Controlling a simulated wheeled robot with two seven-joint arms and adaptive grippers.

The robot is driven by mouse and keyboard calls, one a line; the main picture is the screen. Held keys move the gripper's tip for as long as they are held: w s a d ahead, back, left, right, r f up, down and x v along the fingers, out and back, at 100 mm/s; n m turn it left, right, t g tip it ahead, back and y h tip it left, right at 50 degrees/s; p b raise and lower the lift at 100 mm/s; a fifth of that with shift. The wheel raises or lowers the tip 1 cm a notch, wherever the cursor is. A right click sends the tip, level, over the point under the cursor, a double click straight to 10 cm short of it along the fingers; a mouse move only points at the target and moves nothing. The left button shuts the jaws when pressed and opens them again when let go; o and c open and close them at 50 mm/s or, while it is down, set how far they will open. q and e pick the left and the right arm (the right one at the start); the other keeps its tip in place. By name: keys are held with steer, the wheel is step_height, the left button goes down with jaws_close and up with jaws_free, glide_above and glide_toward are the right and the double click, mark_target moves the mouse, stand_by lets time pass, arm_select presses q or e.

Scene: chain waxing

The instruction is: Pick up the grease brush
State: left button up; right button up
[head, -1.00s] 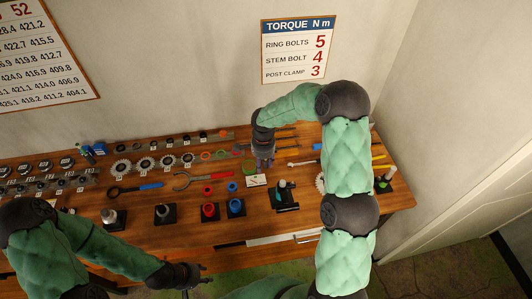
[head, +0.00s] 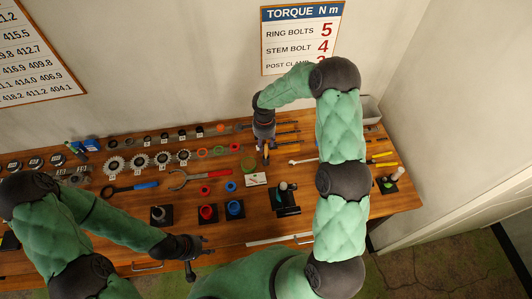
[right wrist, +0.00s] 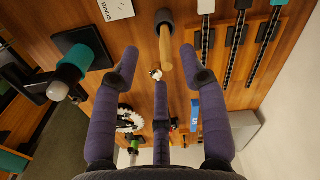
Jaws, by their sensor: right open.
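A light wooden handle with a dark cylindrical base, apparently the grease brush (right wrist: 166,48), shows in the right wrist view. It lies between the spread fingertips of my right gripper (right wrist: 160,66), which is open and does not visibly touch it. In the head view my right gripper (head: 265,141) is over the back middle of the bench, with a small yellowish piece of the handle showing by its fingers. The brush's bristles are hidden. My left gripper (head: 197,255) is at the bench's front edge, its fingers spread and empty.
Chain strips (right wrist: 238,42) lie to the right.

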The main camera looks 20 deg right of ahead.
mark_target(266, 149)
steer(key=shift+w+d+f, duration=0.2)
steer(key=shift+f, duration=0.35)
steer(key=shift+s+d+f+p, duration=0.1)
steer(key=shift+d+f+p, duration=0.05)
steer(key=shift+f+p, duration=0.5)
steer(key=shift+d+f+p, duration=0.15)
steer(key=shift+f+p, duration=0.25)
steer(key=shift+f, duration=1.4)
jaws_close()
